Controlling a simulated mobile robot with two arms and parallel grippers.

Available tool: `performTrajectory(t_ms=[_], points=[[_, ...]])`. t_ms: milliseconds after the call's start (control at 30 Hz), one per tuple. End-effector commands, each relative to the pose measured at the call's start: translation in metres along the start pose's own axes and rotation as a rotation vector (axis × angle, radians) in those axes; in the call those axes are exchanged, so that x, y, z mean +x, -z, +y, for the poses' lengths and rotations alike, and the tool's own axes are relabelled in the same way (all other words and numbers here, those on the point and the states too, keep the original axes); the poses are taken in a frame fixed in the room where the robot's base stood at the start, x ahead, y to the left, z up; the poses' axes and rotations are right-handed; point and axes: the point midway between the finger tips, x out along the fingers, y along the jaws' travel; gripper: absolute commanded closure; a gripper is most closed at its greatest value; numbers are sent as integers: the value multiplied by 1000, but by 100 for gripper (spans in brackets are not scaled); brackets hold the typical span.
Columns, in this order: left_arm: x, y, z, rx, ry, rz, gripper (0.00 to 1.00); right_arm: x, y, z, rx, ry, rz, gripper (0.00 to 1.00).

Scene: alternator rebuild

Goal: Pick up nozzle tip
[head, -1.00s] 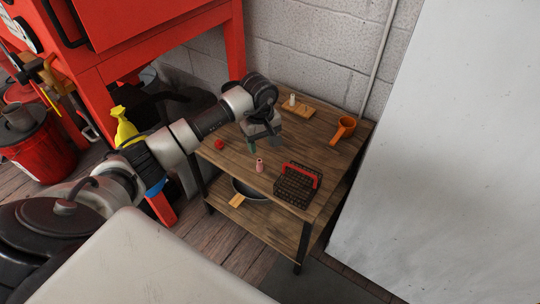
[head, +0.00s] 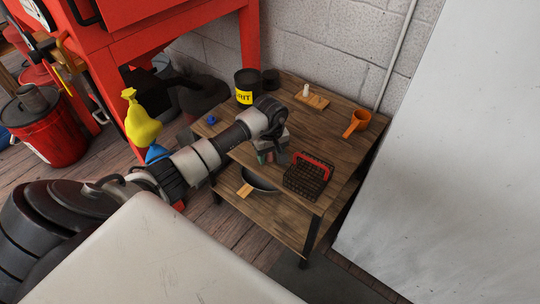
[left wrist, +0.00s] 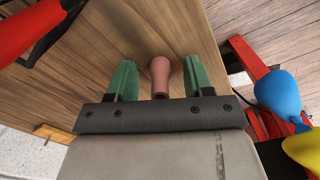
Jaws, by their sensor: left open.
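The nozzle tip looks to be the pink flared piece (left wrist: 160,75) standing on the wooden table top. In the left wrist view it is between the two green fingers of my left gripper (left wrist: 160,66), with a gap on each side. The gripper is open and not closed on it. In the head view my left gripper (head: 269,157) is low over the table, left of the basket, and it mostly hides the nozzle tip. My right gripper is not in view.
A wall stands behind.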

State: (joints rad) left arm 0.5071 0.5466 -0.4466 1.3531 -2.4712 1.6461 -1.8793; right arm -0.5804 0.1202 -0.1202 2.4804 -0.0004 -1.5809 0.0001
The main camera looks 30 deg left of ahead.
Motion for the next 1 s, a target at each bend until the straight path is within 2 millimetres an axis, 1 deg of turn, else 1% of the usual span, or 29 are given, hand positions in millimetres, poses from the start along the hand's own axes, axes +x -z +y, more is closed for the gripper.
performTrajectory(t_ms=[167, 200, 467, 500, 533, 833, 967, 1000], points=[[0, 0, 0, 0, 0, 1, 48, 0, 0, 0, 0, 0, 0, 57], [0, 0, 0, 0, 0, 1, 52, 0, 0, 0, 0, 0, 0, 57], [0, 0, 0, 0, 0, 1, 91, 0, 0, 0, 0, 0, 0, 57], [0, 0, 0, 0, 0, 1, 98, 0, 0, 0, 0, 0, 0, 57], [0, 0, 0, 0, -1, 1, 100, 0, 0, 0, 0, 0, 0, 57], [-4, 0, 0, 0, -1, 1, 100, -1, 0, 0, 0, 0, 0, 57], [-14, 1, 0, 1, -2, 4, 100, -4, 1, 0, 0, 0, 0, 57], [-20, 2, 0, 1, -2, 4, 100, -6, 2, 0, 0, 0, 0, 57]])
